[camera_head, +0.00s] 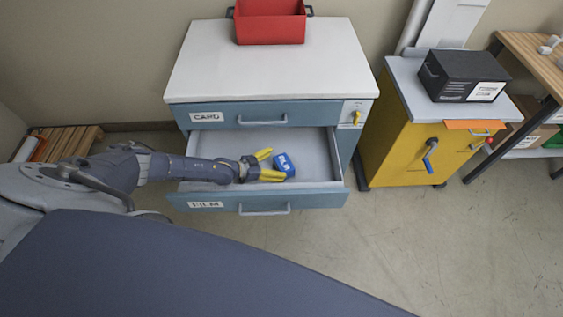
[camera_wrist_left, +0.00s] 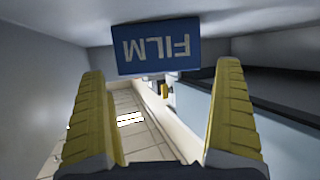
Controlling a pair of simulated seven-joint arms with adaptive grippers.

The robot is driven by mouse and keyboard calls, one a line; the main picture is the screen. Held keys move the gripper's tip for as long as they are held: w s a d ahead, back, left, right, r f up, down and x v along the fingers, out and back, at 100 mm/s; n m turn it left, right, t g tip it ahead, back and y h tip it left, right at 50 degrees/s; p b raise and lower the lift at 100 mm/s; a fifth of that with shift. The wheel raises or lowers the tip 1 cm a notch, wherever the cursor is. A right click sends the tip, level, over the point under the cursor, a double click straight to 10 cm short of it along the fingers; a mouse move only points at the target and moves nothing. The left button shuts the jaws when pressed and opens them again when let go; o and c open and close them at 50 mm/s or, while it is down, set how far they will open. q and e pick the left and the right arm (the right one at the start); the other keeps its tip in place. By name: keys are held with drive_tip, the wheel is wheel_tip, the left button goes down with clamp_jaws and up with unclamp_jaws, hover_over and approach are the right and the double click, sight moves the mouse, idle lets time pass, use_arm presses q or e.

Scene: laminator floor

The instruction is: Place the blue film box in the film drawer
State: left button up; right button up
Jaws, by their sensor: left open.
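The blue film box (camera_head: 284,165) shows inside the open film drawer (camera_head: 206,205), toward its right half. Its white lettering appears upside down in the left wrist view (camera_wrist_left: 158,47). My left gripper (camera_head: 275,165) reaches into the drawer from the left, with its yellow fingers spread open and pointing at the box. In the left wrist view the box is just beyond the fingertips (camera_wrist_left: 162,72), with no finger visibly closed on it. I cannot tell whether a fingertip touches it. My right gripper is not in view.
The shut card drawer (camera_head: 262,114) is above the film drawer. A red bin (camera_head: 270,25) stands on the white cabinet top (camera_head: 262,70). A yellow cabinet (camera_head: 395,155) with a black box (camera_head: 462,75) stands at the right. The floor in front is clear.

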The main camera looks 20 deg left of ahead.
use_arm(q)
drive_tip(key=shift+v, duration=2.35)
drive_tip(key=shift+w+r, duration=0.1)
drive_tip(key=shift+w, duration=0.1)
